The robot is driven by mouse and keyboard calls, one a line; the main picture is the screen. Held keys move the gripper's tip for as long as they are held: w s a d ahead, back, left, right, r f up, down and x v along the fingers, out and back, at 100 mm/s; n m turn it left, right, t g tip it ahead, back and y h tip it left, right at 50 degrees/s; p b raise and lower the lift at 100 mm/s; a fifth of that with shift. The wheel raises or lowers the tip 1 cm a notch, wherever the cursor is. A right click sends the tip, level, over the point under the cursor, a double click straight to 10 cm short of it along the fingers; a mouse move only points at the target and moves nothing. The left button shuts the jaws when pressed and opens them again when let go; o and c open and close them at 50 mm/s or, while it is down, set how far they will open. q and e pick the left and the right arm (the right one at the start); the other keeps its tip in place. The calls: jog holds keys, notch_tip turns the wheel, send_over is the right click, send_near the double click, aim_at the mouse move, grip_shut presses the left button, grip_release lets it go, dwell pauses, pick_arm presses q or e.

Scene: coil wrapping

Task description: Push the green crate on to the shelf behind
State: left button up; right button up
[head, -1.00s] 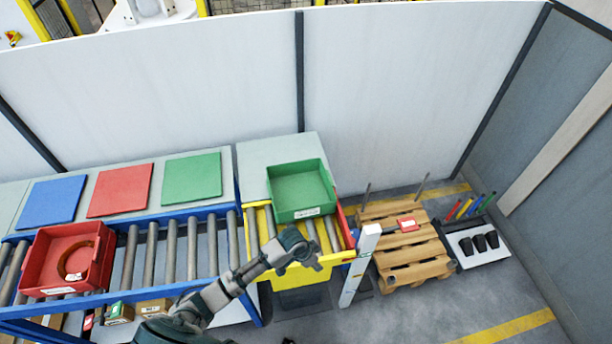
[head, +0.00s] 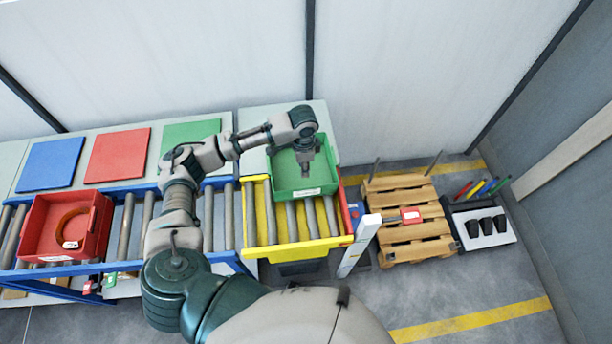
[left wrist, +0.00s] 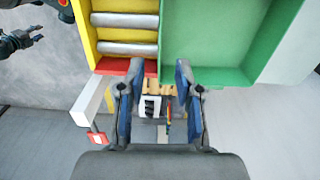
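The green crate (head: 329,176) is upright and empty at the back of the yellow-framed roller section (head: 262,222). In the head view its far part overlaps the pale shelf (head: 252,158) behind. My left gripper (head: 305,170) points down over the crate, in front of its inside. In the left wrist view the gripper (left wrist: 159,68) has its fingers apart with nothing between them, and the crate (left wrist: 205,40) fills the upper right. I cannot tell whether the fingers touch the crate. My right gripper (left wrist: 38,34) shows small at the left wrist view's left edge, fingers apart; the head view does not show it.
A red crate (head: 100,233) holding an orange coil (head: 66,226) sits on the blue-framed rollers at left. Blue, red and green panels lie on the shelf behind. A white post (head: 359,245) and a wooden pallet (head: 414,232) stand right. A pale wall rises behind the shelf.

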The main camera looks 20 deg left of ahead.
pick_arm(q)
send_over(305, 189)
jog(key=f, duration=0.6)
jog(key=shift+w+a, duration=0.1)
jog(key=shift+a, duration=0.1)
notch_tip(305, 189, down, 9)
jog(key=shift+r, duration=0.1)
jog(key=shift+f, duration=0.4)
pick_arm(e)
jog(key=shift+s, duration=0.75)
pick_arm(q)
jog(key=shift+c, duration=0.2)
grip_shut()
pick_arm(e)
jog(key=shift+a, duration=0.1)
pick_arm(q)
jog(key=shift+r, duration=0.1)
